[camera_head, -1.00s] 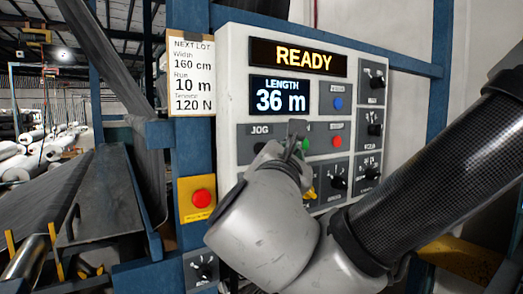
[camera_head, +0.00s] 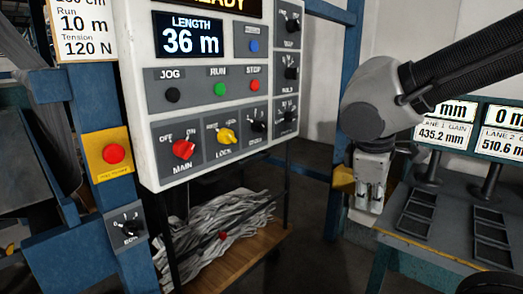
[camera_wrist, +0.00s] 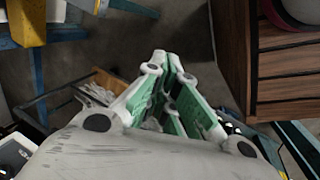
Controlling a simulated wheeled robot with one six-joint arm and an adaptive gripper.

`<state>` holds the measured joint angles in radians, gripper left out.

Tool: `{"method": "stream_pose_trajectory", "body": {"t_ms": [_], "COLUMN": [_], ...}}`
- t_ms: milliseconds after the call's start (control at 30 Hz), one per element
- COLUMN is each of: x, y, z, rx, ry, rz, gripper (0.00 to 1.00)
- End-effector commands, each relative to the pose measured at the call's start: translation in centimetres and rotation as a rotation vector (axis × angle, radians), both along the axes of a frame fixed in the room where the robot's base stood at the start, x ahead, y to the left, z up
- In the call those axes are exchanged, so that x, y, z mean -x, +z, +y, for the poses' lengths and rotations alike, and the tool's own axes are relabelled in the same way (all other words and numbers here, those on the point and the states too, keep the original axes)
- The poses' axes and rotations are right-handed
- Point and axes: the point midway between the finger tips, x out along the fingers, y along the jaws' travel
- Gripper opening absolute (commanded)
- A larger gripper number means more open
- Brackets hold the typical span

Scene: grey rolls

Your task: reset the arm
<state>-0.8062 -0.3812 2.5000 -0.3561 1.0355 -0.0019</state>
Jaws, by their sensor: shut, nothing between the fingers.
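My gripper (camera_head: 370,204) points down at the right of the head view, well clear of the control panel (camera_head: 145,120) and in front of the bench at right. In the wrist view my gripper (camera_wrist: 168,58) has its fingertips together with nothing between them, above the dark floor. The arm is bent, with the dark forearm coming in from the upper right. The panel's length display (camera_head: 189,36) reads 36 m. Below it are the black JOG button (camera_head: 172,95), the green RUN button (camera_head: 220,89) and the red STOP button (camera_head: 255,86).
A bench (camera_head: 425,262) with dark trays and measuring screens (camera_head: 503,143) stands close to my gripper at right. A wooden pallet (camera_head: 262,252) with grey scrap lies under the panel. A red button on a yellow plate (camera_head: 100,165) is at left. Open floor lies between panel and bench.

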Motion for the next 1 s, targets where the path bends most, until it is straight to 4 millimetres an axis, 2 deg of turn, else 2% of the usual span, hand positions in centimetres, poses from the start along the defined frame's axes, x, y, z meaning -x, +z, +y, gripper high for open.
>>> {"method": "stream_pose_trajectory", "body": {"t_ms": [33, 233, 400, 500, 667, 1000], "x": [0.8, 3.7, 5.3, 5.9, 6.2, 6.2], "y": [0.0, 0.6, 2.2, 2.8, 3.0, 2.9], "z": [-1.9, -6.9, -11.7, -13.5, -14.6, -14.6], "rx": [-0.095, -0.400, -0.475, -0.483, -0.480, -0.479], "ry": [-0.130, -0.565, -0.789, -0.865, -0.918, -0.919], "rz": [0.004, -0.046, -0.163, -0.210, -0.230, -0.229], "gripper": [0.00, 0.00, 0.00, 0.00, 0.00, 0.00]}}
